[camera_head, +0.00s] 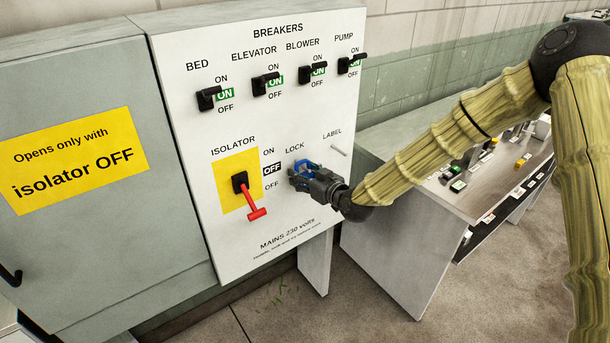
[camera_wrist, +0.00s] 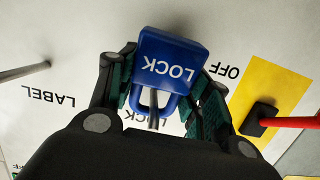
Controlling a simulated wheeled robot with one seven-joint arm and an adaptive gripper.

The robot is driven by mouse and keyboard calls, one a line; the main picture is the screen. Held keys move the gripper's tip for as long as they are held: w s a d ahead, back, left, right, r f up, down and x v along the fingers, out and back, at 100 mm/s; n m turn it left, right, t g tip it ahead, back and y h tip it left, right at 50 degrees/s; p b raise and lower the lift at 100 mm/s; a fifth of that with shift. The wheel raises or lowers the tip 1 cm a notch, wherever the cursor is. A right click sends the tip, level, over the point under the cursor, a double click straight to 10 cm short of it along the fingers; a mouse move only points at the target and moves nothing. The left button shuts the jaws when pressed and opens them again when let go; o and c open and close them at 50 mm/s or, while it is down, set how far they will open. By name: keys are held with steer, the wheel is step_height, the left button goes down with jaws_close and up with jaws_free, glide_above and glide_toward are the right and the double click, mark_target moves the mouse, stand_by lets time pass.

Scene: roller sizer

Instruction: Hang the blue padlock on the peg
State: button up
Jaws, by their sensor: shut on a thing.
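The blue padlock (camera_wrist: 172,62) is held between the two fingers of my gripper (camera_wrist: 165,95), close to the white panel. Its face reads LOCK, upside down in the wrist view. The LOCK peg (camera_wrist: 153,112) shows within the shackle's loop in that view; whether the shackle rests on it I cannot tell. In the head view my gripper (camera_head: 302,178) is at the panel under the word LOCK. Only a little of the padlock (camera_head: 304,166) shows there, and the gripper hides the peg.
The LABEL peg (camera_head: 338,150) sticks out bare, up and right of my gripper. The red isolator handle (camera_head: 257,213) juts out on the left, with OFF showing beside it. Breaker switches (camera_head: 265,84) line the panel above. A grey bench (camera_head: 400,250) stands at the right.

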steer(key=o, duration=1.1)
steer(key=v, duration=1.2)
steer(key=s+d+f+m+g+h, duration=0.2)
steer(key=s+d+f+g, duration=0.1)
steer(key=s+f, duration=0.8)
steer(key=s+d+f+m+g+h, duration=0.25)
steer(key=s+f, duration=0.55)
steer(key=f, duration=0.6)
steer(key=s+d+f+m+g+h, duration=0.1)
steer(key=s+d+f+g, duration=0.1)
steer(key=s, duration=0.6)
steer(key=s+d+f+m+g+h, duration=0.1)
steer(key=s+d+f+g+h, duration=0.1)
steer(key=s+d+f, duration=0.3)
steer(key=s+d+f+m+g+h, duration=0.1)
steer(key=s+d+f+g, duration=0.2)
steer(key=s, duration=0.8)
steer(key=shift+s+d+f+h, duration=0.1)
steer(key=shift+d+f+h, duration=0.2)
steer(key=shift+d, duration=0.3)
